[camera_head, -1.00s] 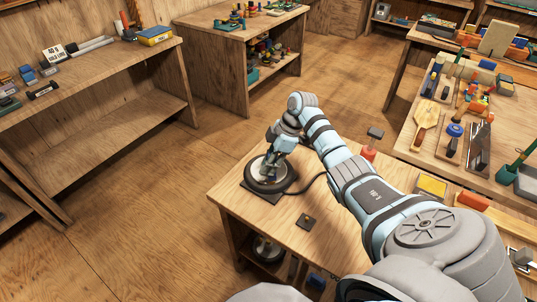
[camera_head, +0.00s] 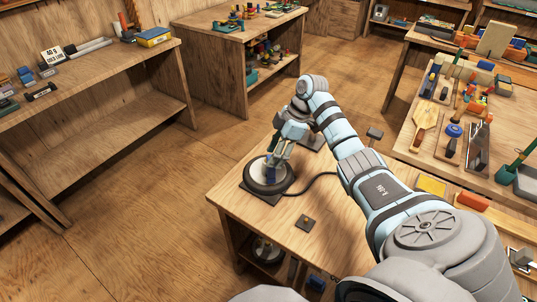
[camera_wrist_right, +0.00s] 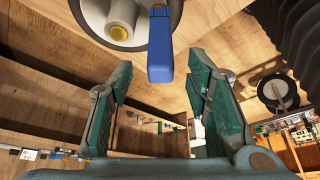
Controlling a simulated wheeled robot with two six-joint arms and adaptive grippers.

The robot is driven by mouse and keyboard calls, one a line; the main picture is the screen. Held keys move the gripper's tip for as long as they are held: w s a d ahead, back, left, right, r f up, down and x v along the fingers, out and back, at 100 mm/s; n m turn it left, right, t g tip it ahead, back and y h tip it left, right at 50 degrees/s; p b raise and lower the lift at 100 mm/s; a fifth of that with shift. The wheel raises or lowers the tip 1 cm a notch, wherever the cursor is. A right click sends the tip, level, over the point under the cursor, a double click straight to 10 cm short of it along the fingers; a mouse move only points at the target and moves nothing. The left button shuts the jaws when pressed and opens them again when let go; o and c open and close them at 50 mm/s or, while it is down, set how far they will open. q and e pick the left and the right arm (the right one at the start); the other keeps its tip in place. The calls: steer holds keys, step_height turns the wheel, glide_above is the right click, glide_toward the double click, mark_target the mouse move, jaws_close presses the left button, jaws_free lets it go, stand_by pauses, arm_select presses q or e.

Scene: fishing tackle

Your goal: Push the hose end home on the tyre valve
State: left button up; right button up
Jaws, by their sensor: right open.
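The tyre (camera_head: 286,183) lies flat on a dark square base on the near workbench; part of it shows at the top of the right wrist view (camera_wrist_right: 94,27). A blue hose end (camera_head: 270,174) stands at the wheel's middle; in the right wrist view it is a blue block (camera_wrist_right: 160,60) beside a pale hub with a yellowish end. The valve cannot be made out, so how deep the hose end sits is unclear. My right gripper (camera_head: 277,156) is open above the wheel, its fingers apart on either side of the blue block and not touching it. My left gripper is not in view.
A bench with many tools (camera_head: 452,129) stands at the right.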

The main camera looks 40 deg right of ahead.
steer(key=v, duration=0.6)
steer(key=shift+r, duration=0.2)
steer(key=shift+s+d+f, duration=0.1)
steer(key=shift+s, duration=0.05)
